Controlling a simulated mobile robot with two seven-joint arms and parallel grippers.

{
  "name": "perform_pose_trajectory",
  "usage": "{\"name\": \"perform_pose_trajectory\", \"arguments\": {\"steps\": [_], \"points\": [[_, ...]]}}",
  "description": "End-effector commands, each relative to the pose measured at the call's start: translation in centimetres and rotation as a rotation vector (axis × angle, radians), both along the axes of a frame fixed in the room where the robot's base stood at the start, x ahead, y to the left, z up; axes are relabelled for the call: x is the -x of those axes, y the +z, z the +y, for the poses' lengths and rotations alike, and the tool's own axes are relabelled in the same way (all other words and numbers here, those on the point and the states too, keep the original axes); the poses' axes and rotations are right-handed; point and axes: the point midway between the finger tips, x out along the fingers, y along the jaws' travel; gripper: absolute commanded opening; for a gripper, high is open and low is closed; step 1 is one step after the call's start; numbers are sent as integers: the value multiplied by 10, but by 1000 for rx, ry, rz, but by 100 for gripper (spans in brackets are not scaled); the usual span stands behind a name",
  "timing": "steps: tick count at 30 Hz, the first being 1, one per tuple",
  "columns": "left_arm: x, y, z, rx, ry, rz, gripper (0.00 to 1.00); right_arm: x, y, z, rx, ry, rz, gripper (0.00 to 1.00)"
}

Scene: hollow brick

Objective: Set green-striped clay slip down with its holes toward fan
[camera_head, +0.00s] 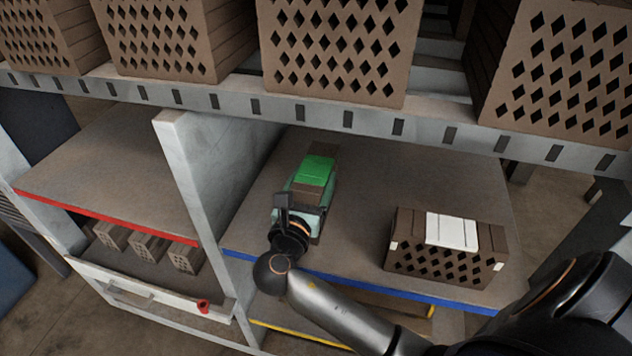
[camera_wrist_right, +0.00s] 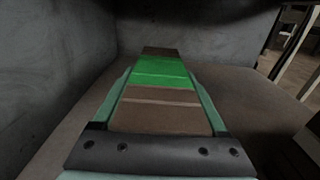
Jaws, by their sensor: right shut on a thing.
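The green-striped clay slip (camera_head: 316,171) is a brown block with a bright green band across its top. It is over the blue-edged shelf board (camera_head: 375,190), left of middle in the head view. My right gripper (camera_head: 305,195) is shut on it, with a teal finger along each long side. In the right wrist view the slip (camera_wrist_right: 160,73) runs away from the gripper (camera_wrist_right: 165,105). Its hole faces are hidden, and I cannot tell whether it touches the board. No fan is recognisable, and my left gripper is not in view.
A white-striped hollow brick (camera_head: 447,250) stands to the right on the same board, its diamond holes facing front. A grey upright panel (camera_head: 205,165) stands close to the left. Large perforated bricks (camera_head: 335,45) fill the shelf above. The board between slip and white-striped brick is clear.

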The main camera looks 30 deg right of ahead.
Motion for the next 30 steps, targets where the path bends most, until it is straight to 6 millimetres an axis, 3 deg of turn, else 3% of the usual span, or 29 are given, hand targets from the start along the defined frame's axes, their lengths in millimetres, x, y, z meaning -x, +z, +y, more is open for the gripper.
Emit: {"name": "perform_pose_trajectory", "arguments": {"steps": [14,15,21,30], "points": [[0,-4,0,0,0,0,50,2,-1,3,4,-2,-7,8],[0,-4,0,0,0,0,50,3,-4,3,0,-2,0,79],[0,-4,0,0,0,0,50,3,-4,3,0,-2,0,100],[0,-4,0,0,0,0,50,3,-2,3,0,-2,-1,100]]}}
